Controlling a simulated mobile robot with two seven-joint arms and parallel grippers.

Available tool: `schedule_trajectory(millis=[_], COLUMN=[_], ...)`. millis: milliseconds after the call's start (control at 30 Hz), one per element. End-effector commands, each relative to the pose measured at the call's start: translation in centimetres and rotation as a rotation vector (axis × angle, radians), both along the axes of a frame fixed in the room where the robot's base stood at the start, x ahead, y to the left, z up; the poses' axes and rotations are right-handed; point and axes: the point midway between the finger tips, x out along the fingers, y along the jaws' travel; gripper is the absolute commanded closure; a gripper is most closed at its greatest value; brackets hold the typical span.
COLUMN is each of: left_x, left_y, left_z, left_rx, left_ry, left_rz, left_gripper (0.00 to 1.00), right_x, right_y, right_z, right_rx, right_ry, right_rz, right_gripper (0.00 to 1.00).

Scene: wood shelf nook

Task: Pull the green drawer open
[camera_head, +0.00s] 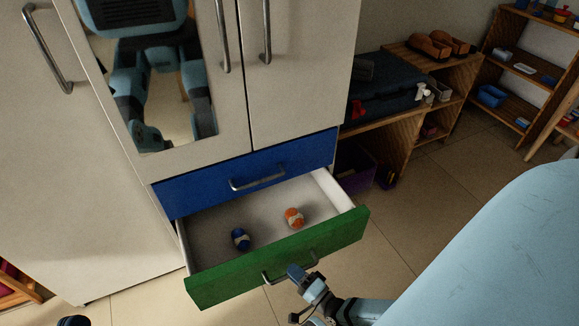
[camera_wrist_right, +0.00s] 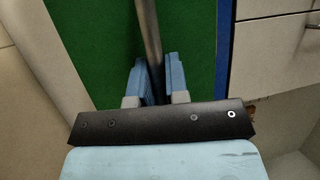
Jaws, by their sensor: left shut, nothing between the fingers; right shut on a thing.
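The green drawer (camera_head: 320,240) is pulled out below the blue drawer, so its white inside shows in the head view. Its green front also fills much of the right wrist view (camera_wrist_right: 100,40). My right gripper (camera_head: 297,272) is at the drawer's metal handle (camera_head: 272,281). In the right wrist view its two blue fingers (camera_wrist_right: 158,80) are shut on the handle bar (camera_wrist_right: 148,35), one on each side. The tip of my left gripper (camera_head: 73,321) just shows at the bottom left edge, shut and away from the drawer.
The blue drawer (camera_head: 250,174) above is closed. A wooden shelf unit (camera_head: 400,140) stands to the right. Tiled floor (camera_head: 395,225) is clear in front of it.

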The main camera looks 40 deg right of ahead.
Motion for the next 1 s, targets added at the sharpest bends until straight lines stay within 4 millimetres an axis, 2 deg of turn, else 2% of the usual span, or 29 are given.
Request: schedule_trajectory(millis=[133, 467, 500, 600, 867, 1000], left_x=[0.0, -0.2, -0.2, -0.2, -0.3, -0.2], left_y=[0.0, 0.0, 0.0, 0.0, 0.0, 0.1], left_z=[0.0, -0.1, 0.0, 0.1, 0.3, 0.9], left_rx=[0.000, -0.002, -0.002, -0.003, -0.004, -0.006], left_ry=[-0.001, 0.003, 0.003, 0.001, -0.001, -0.010], left_rz=[0.001, 0.000, 0.000, 0.001, 0.000, 0.002], left_gripper=[1.00, 1.00, 1.00, 1.00, 1.00, 1.00], right_x=[-0.6, -0.7, -0.7, -0.7, -0.6, -0.7], right_y=[0.2, 0.2, 0.2, 0.2, 0.2, 0.2], right_z=[0.0, 0.0, 0.0, 0.0, 0.0, 1.0], right_rx=[0.000, 0.000, 0.000, 0.000, 0.000, 0.001], right_ry=[0.001, 0.001, 0.001, 0.001, 0.000, 0.000], right_rz=[0.001, 0.001, 0.001, 0.001, 0.000, 0.000], right_gripper=[1.00, 1.00, 0.83, 0.60, 0.60, 0.60])
